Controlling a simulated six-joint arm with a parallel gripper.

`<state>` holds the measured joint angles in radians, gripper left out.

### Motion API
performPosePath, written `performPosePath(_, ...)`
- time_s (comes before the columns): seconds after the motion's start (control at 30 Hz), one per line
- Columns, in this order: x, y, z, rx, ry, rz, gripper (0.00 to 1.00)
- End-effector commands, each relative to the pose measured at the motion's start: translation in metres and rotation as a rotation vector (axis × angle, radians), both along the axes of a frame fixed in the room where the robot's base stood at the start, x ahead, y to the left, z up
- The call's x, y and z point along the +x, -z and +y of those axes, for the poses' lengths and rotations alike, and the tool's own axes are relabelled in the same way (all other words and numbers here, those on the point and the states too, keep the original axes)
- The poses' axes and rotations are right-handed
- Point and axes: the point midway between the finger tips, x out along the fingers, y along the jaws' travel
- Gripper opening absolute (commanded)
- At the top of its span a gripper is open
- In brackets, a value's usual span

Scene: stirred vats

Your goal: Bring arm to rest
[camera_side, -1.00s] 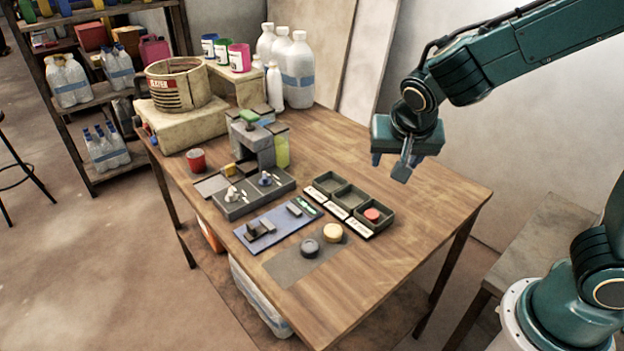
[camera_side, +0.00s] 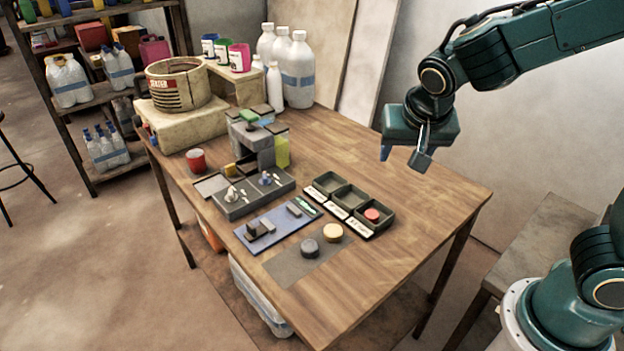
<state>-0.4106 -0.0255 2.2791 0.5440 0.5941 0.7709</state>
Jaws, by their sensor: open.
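My gripper (camera_side: 402,156) is open and empty. It hangs in the air above the right part of the wooden table (camera_side: 420,205), clear of everything on it. A three-compartment dark tray (camera_side: 349,202) lies below and to the left of it, with a red round piece (camera_side: 372,215) in the nearest compartment.
A blue mat (camera_side: 272,232) with small parts and a dark tray with fittings (camera_side: 240,203) lie left of centre. A red cup (camera_side: 195,160), a large vat (camera_side: 180,87) and white bottles (camera_side: 298,75) stand farther back. The table's right side is bare.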

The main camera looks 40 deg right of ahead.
Motion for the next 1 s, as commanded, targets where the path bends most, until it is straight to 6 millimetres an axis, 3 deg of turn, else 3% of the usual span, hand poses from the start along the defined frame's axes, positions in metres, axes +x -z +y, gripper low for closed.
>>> performPosePath(0.53, -0.08, -0.047, -0.022, 0.074, -0.36, 0.031, 0.54)
performPosePath(0.8, -0.125, -0.059, -0.022, 0.047, -0.575, 0.013, 0.54)
performPosePath(1.0, -0.148, -0.063, -0.019, 0.012, -0.694, 0.002, 0.54)
